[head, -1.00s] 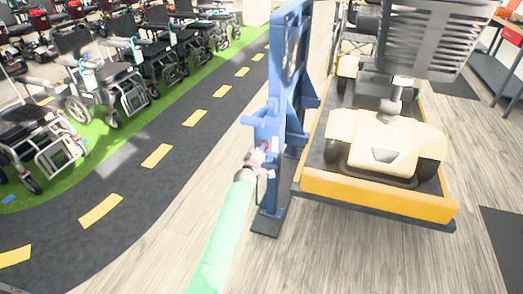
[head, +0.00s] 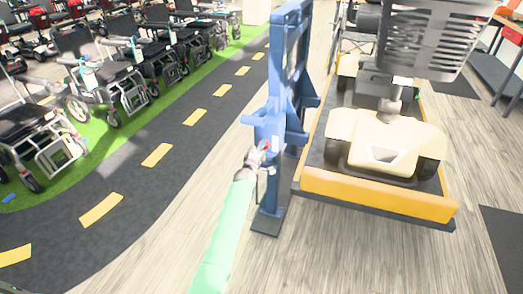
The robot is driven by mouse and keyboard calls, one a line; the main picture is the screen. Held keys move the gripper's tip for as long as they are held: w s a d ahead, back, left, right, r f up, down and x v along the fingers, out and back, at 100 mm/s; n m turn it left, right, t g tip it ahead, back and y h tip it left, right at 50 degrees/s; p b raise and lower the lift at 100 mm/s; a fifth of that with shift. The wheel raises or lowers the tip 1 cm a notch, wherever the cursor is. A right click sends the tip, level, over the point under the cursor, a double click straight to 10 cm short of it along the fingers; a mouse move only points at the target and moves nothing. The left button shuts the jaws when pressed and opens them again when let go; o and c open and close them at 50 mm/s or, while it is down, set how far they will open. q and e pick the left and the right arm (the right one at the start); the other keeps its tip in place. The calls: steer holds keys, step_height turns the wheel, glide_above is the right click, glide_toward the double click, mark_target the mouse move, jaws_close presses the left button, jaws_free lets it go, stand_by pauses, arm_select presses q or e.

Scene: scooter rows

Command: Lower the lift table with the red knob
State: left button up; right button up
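The lift table (head: 380,194) has a yellow front edge and a dark platform, with a cream scooter (head: 385,140) on it. A blue post (head: 288,60) stands at its left side. The small red knob (head: 266,146) is on the post's lower blue box, mostly hidden by my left gripper. My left gripper (head: 259,155) is at the knob, at the end of the pale green arm. It is too small and overlapped to tell whether its fingers are open or closed on the knob. My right gripper is not in view.
Several wheelchairs (head: 110,82) stand in a row on green turf at the left. A dark path (head: 150,180) with yellow dashes runs beside them. A workbench (head: 495,62) stands at the upper right. The wooden floor (head: 340,255) in front is clear.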

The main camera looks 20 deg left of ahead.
arm_select(q)
steer(key=shift+o, duration=1.4)
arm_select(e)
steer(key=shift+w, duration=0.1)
arm_select(q)
steer(key=shift+s, duration=0.15)
steer(key=s, duration=0.7)
steer(key=shift+s+a, duration=0.15)
steer(key=shift+s, duration=0.1)
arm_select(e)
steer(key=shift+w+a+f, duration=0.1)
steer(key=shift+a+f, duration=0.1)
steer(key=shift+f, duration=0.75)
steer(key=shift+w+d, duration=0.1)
